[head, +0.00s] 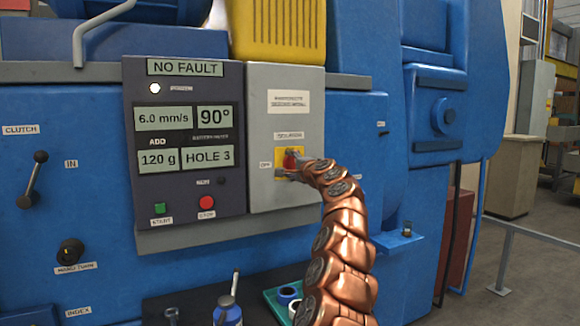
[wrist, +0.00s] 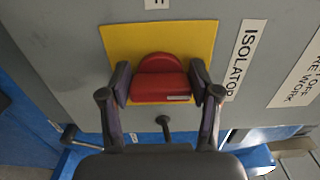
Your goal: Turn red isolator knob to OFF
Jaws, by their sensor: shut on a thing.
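The red isolator knob (wrist: 158,82) sits on a yellow plate (wrist: 112,40) on the grey isolator box. My gripper (wrist: 160,86) is shut on the knob, one finger on each side of it. In the head view the knob (head: 290,160) is small and partly hidden by my gripper (head: 289,168), which reaches in from the lower right. An "ISOLATOR" label (wrist: 245,58) is beside the plate in the wrist view. A small label (head: 265,164) left of the plate in the head view is too small to read surely. I cannot tell the knob's exact position.
A control panel (head: 184,120) left of the box shows "NO FAULT", "90°" and "HOLE 3", with a green start button (head: 160,208) and a red button (head: 207,202). A blue bottle (head: 228,311) and a green tray (head: 270,294) are below. Free floor shows at right.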

